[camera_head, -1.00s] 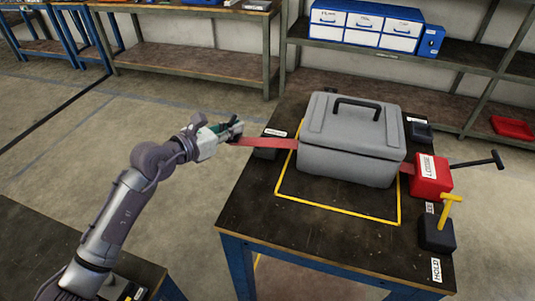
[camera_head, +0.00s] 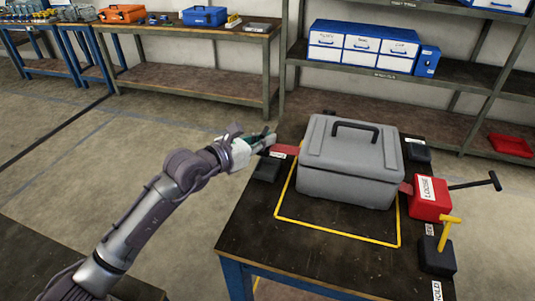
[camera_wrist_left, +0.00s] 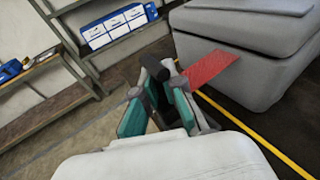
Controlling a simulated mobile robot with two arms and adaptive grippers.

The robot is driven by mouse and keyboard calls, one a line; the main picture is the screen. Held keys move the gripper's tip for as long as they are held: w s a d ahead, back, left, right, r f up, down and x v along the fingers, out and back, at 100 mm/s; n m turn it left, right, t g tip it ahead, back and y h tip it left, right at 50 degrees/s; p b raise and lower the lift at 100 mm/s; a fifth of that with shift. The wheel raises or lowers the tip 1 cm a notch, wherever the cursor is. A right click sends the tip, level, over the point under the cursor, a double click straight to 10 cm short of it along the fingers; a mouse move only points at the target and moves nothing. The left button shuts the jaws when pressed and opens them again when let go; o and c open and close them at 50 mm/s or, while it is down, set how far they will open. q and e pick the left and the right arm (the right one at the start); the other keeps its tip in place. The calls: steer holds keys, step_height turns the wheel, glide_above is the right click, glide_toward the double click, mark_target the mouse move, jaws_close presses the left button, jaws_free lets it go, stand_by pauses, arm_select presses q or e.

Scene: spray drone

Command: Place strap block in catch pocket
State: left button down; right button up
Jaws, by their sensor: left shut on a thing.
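My left gripper (camera_head: 268,142) is just left of the grey case (camera_head: 350,165), over the left back edge of the table. In the left wrist view my left gripper (camera_wrist_left: 160,105) has its teal-padded fingers closed around a dark strap block (camera_wrist_left: 157,72). A red strap (camera_wrist_left: 212,68) runs from near the block to the case, and its short left part (camera_head: 286,150) shows in the head view. A black holder (camera_head: 267,169) with a white label beside it, possibly the catch pocket, sits on the table just below the gripper. Its inside is not clear. My right gripper is not seen.
A red block marked LOOSE (camera_head: 429,205) with a black handle stands right of the case. A black block with a yellow handle (camera_head: 437,258) stands in front of it. Another small black holder (camera_head: 417,150) is at the back right. A yellow outline surrounds the case.

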mark_target(268, 171)
arm_select(q)
steer(key=shift+s+d+f, duration=0.35)
steer(key=shift+s+f, duration=0.15)
steer(key=shift+s, duration=0.15)
steer(key=shift+f, duration=2)
steer(key=shift+f, duration=0.15)
steer(key=c, duration=1.3)
jaws_free()
